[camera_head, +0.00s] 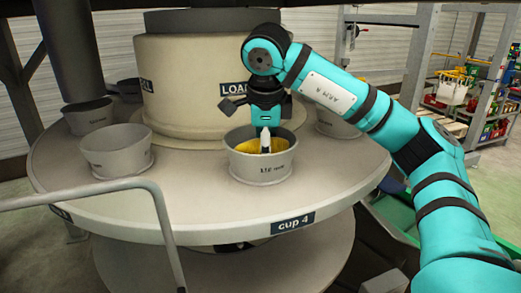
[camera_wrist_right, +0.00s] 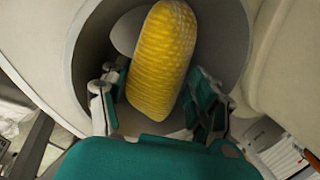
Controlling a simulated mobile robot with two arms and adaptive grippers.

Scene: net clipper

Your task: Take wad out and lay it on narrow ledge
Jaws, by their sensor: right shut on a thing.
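The yellow, ribbed wad (camera_head: 247,146) sits inside the grey cup (camera_head: 262,172) at the front of the round turntable, above the "cup 4" label. Only a strip of it shows over the rim. My right gripper (camera_head: 265,142) reaches down into this cup from above. In the right wrist view the wad (camera_wrist_right: 160,60) stands between the two fingers of my right gripper (camera_wrist_right: 160,103), which is shut on it, with the cup's grey wall around. The wad's lower end is partly hidden. I cannot pick out the narrow ledge for certain. My left gripper is not in view.
The turntable (camera_head: 195,205) carries more grey cups, one at left (camera_head: 117,152) and others behind. A beige drum (camera_head: 190,80) stands close behind the gripper. A grey handrail (camera_head: 90,192) crosses the front left. Shelves with crates stand at the far right.

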